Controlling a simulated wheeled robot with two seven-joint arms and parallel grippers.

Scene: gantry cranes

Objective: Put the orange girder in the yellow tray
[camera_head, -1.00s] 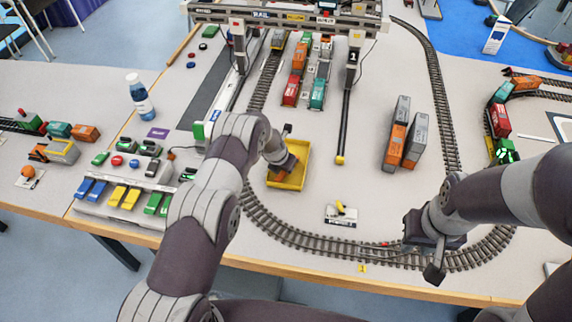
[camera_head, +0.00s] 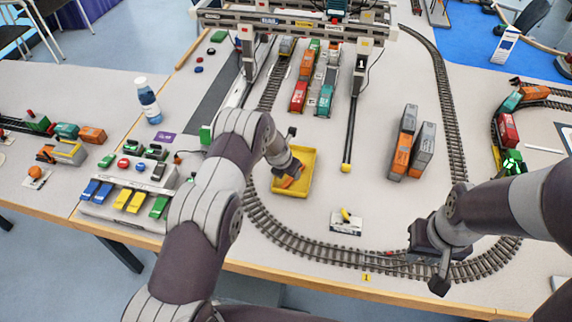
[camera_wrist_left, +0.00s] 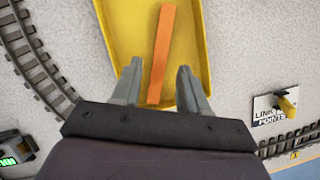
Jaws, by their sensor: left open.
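The orange girder (camera_wrist_left: 161,52) lies in the yellow tray (camera_wrist_left: 120,28), lengthwise and slightly tilted in the left wrist view. It also shows in the head view (camera_head: 293,181), partly hidden by my gripper. The yellow tray (camera_head: 308,165) sits on the table inside the curve of the track. My left gripper (camera_wrist_left: 157,76) is open just above the tray, with one finger on each side of the girder's near end and a gap to each. My right gripper (camera_head: 440,284) hangs over the track at the lower right, away from the tray. Its fingers are not clear.
The grey gantry crane (camera_head: 300,22) stands at the back over train wagons. Orange and grey containers (camera_head: 403,148) stand to the right of the tray. A small sign with a yellow lever (camera_head: 346,221) is at the front. A lever panel (camera_head: 125,195) is at the left.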

